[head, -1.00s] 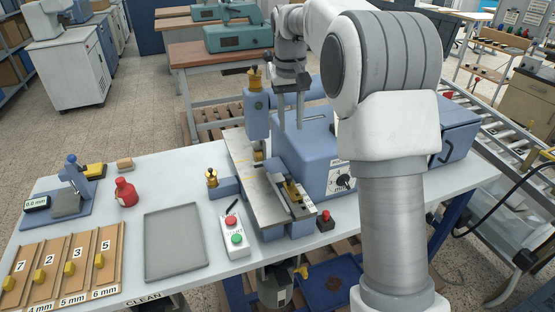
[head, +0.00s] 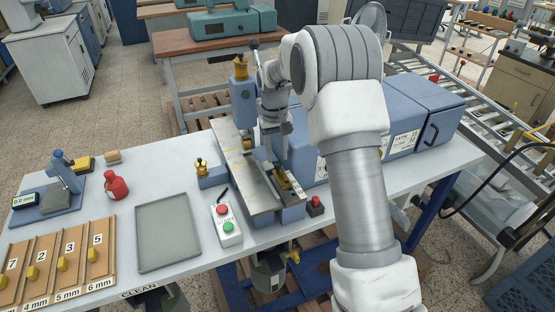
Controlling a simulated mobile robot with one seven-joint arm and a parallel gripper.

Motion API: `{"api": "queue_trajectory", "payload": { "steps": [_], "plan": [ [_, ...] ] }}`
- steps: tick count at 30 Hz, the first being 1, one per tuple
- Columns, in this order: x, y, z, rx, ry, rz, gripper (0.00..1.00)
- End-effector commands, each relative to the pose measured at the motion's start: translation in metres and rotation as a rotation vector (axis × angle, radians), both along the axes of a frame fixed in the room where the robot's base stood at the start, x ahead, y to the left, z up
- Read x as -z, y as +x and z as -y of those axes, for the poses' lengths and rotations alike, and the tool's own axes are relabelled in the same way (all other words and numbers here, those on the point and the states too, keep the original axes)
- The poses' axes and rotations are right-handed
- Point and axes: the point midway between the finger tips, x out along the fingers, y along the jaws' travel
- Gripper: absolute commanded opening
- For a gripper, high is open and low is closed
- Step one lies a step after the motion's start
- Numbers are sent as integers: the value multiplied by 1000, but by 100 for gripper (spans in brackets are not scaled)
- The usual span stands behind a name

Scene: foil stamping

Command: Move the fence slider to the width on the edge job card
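A blue machine (head: 300,158) stands on the white bench with a long metal bed (head: 233,160) along its left side. A brass-coloured block (head: 287,182) sits at the near end of the bed and may be the fence slider, but I cannot be sure. My gripper (head: 271,147) is over the bed, farther back than this block, near the blue post with a brass top (head: 241,72). Its fingers are small and partly hidden, so their opening is unclear. White cards (head: 403,142) with unreadable print are on the machine's right housing; I cannot identify the edge job card.
A wooden rack (head: 45,297) marked in mm lies front left. A red button (head: 315,205) sits right of the bed.

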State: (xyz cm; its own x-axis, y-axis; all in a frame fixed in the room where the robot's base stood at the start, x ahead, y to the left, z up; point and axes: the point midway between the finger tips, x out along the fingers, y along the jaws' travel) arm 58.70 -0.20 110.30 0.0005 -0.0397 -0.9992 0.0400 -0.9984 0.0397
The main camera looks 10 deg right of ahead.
Motion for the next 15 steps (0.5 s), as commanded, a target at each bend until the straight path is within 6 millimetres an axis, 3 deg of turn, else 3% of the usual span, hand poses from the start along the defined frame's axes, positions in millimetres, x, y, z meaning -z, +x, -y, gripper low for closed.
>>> {"api": "queue_trajectory", "payload": {
  "steps": [6, 15],
  "plan": [
    [25, 0, 1, 0, 0, -1, 39],
    [30, 0, 1, 0, 0, 1, 39]
  ]
}}
